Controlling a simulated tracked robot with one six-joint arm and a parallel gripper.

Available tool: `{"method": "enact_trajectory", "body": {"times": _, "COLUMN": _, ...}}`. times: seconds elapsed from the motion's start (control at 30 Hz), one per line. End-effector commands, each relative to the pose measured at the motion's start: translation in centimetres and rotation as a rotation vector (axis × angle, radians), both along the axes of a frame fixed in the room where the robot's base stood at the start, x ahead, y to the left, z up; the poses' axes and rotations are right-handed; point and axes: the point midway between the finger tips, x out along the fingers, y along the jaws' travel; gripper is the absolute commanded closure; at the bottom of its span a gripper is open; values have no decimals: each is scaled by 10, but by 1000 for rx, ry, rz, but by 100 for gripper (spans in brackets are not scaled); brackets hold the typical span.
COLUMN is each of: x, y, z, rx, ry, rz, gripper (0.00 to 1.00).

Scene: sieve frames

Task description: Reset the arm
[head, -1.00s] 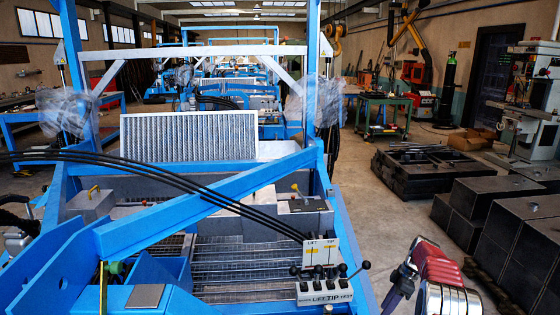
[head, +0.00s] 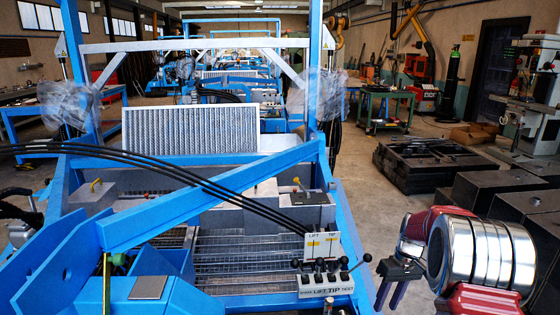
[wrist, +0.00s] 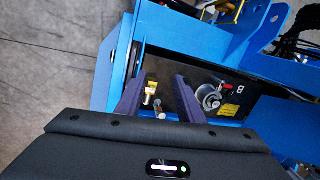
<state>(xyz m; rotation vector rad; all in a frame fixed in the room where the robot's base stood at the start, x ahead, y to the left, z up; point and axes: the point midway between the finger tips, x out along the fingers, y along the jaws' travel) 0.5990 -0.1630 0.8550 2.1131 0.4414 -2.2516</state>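My arm (head: 490,255), with red and silver segments, reaches in at the lower right of the head view. My gripper (head: 388,300) points down beside the right edge of the blue frame, clear of the lever box (head: 325,284). In the wrist view, the two dark purple fingers of my gripper (wrist: 163,85) stand apart with a gap between them. A brass fitting (wrist: 150,92) and a round silver part (wrist: 208,97) on the blue machine show beyond the fingers. I see nothing held. The fingertips are partly cut off in the head view.
The blue sieve frame (head: 170,215) fills the left and middle, with black hoses (head: 190,170) crossing it. Dark steel boxes (head: 495,190) and a black stack (head: 425,165) stand on the right. Bare floor (head: 380,215) lies between.

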Motion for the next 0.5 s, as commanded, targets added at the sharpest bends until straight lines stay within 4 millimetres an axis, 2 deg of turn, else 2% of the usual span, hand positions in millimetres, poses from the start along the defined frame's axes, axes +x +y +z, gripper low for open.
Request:
{"method": "enact_trajectory", "body": {"times": 0.1, "x": -15, "y": 11, "z": 22, "rx": -25, "ry": -5, "rz": -56, "gripper": 66}}
{"method": "enact_trajectory", "body": {"times": 0.5, "x": -70, "y": 47, "z": 82, "rx": -94, "ry": -42, "rz": -216, "gripper": 66}}
